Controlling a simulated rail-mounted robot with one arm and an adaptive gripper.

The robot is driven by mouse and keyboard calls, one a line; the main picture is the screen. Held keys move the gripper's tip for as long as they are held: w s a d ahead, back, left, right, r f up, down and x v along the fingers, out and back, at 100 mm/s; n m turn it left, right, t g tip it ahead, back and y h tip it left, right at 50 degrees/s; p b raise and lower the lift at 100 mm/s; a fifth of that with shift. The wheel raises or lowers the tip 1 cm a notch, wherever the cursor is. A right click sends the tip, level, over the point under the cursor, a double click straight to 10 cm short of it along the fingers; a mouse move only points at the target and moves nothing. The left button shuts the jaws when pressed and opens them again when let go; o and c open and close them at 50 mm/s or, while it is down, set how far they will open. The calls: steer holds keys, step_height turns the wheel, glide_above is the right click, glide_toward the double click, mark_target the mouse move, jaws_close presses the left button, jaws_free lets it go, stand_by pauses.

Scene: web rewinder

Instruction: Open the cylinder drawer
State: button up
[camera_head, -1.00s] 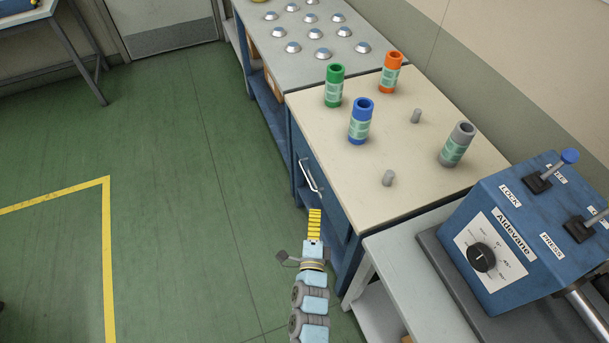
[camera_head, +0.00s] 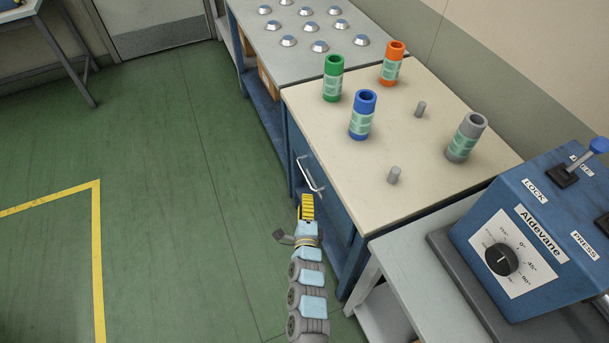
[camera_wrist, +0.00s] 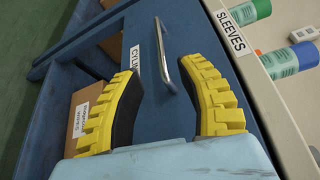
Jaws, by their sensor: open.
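The cylinder drawer (camera_head: 325,190) is the blue front under the beige bench top, and it looks closed. Its metal bar handle (camera_head: 310,174) also shows in the wrist view (camera_wrist: 164,55), beside a label partly reading "CYLIN" (camera_wrist: 135,60). My gripper (camera_head: 306,205) is just below the handle in the head view. In the wrist view my gripper (camera_wrist: 165,90) has its yellow fingers spread apart. The handle's near end lies between the fingers, close to the right one. Nothing is held. I cannot tell whether a finger touches the handle.
Green (camera_head: 333,78), orange (camera_head: 392,64), blue (camera_head: 363,115) and grey (camera_head: 466,137) sleeves stand on the bench top (camera_head: 440,180). A blue Aldevane machine (camera_head: 530,235) stands at the right. A cardboard box (camera_wrist: 88,115) sits on the shelf below.

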mark_target(304, 173)
steer(key=shift+w+a+f+b, duration=0.15)
steer(key=shift+w+b, duration=0.55)
steer(key=shift+w, duration=1.3)
steer(key=shift+w+d+f+b, duration=0.15)
steer(key=shift+w+b, duration=0.55)
steer(key=shift+w, duration=1.3)
steer(key=shift+w+a+f+b, duration=0.15)
steer(key=shift+w+b, duration=0.55)
steer(key=shift+w, duration=1.3)
steer(key=shift+s, duration=0.1)
jaws_close()
steer(key=shift+f, duration=0.1)
